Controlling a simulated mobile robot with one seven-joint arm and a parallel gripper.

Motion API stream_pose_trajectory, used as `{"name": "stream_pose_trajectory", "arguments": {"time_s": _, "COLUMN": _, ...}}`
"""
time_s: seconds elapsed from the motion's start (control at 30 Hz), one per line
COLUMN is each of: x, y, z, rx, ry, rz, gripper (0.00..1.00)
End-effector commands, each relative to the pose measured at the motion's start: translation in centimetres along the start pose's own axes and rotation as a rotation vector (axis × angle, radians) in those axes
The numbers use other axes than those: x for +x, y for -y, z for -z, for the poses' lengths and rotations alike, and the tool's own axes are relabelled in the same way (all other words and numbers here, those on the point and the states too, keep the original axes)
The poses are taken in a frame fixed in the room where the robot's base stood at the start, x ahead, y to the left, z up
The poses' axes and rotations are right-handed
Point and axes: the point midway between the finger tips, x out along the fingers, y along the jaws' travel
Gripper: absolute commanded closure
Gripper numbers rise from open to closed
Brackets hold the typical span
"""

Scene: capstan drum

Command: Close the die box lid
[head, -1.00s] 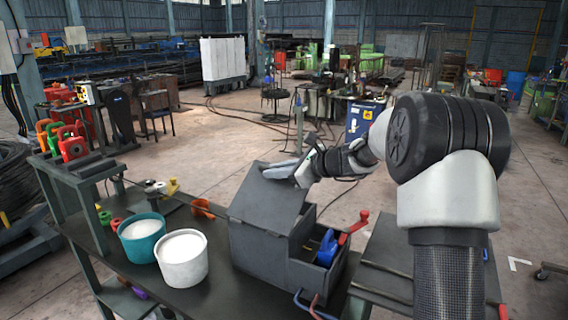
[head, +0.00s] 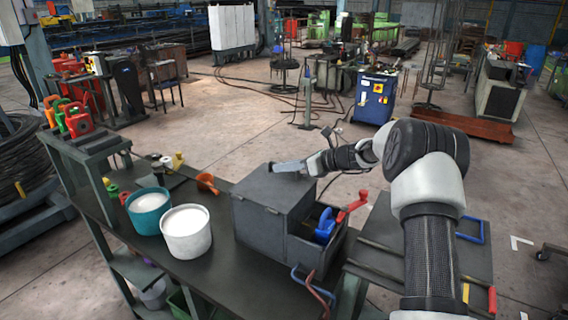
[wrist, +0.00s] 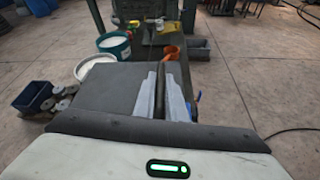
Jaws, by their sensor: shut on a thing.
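The die box (head: 258,228) is a dark grey box on the workbench. Its lid (head: 268,188) lies about level over the left part of the box; I cannot tell whether any gap is left under it. My gripper (head: 280,167) is at the lid's far edge, reaching in from the right. In the wrist view, the gripper's pale fingers (wrist: 160,78) are close together with a thin dark strip between them, beside the grey lid (wrist: 108,92). They appear shut on the lid, but the exact contact is hard to see.

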Motion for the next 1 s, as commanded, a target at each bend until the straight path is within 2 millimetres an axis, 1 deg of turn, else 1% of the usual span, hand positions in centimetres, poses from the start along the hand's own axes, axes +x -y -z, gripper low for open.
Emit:
{"name": "stream_pose_trajectory", "arguments": {"time_s": 0.03, "x": -0.1, "y": 0.2, "z": 0.3, "rx": 0.01, "ry": -0.002, "rz": 0.004, "gripper": 1.0}}
{"name": "stream_pose_trajectory", "arguments": {"time_s": 0.4, "x": 0.0, "y": 0.2, "z": 0.5, "rx": 0.016, "ry": -0.002, "rz": 0.002, "gripper": 1.0}}
{"name": "stream_pose_trajectory", "arguments": {"time_s": 0.43, "x": 0.0, "y": 0.2, "z": 0.5, "rx": 0.016, "ry": -0.002, "rz": 0.002, "gripper": 0.87}}
{"name": "stream_pose_trajectory", "arguments": {"time_s": 0.47, "x": 0.0, "y": 0.2, "z": 0.5, "rx": 0.016, "ry": -0.002, "rz": 0.002, "gripper": 0.82}}
{"name": "stream_pose_trajectory", "arguments": {"time_s": 0.77, "x": 0.0, "y": 0.1, "z": 0.3, "rx": 0.011, "ry": -0.001, "rz": -0.001, "gripper": 0.81}}
{"name": "stream_pose_trajectory", "arguments": {"time_s": 0.87, "x": -0.6, "y": 0.2, "z": 0.3, "rx": 0.011, "ry": 0.0, "rz": -0.001, "gripper": 0.81}}
{"name": "stream_pose_trajectory", "arguments": {"time_s": 0.97, "x": -2.0, "y": 0.3, "z": 0.3, "rx": 0.01, "ry": 0.0, "rz": 0.002, "gripper": 0.81}}
{"name": "stream_pose_trajectory", "arguments": {"time_s": 1.0, "x": -2.8, "y": 0.2, "z": 0.3, "rx": 0.01, "ry": 0.0, "rz": 0.002, "gripper": 0.81}}
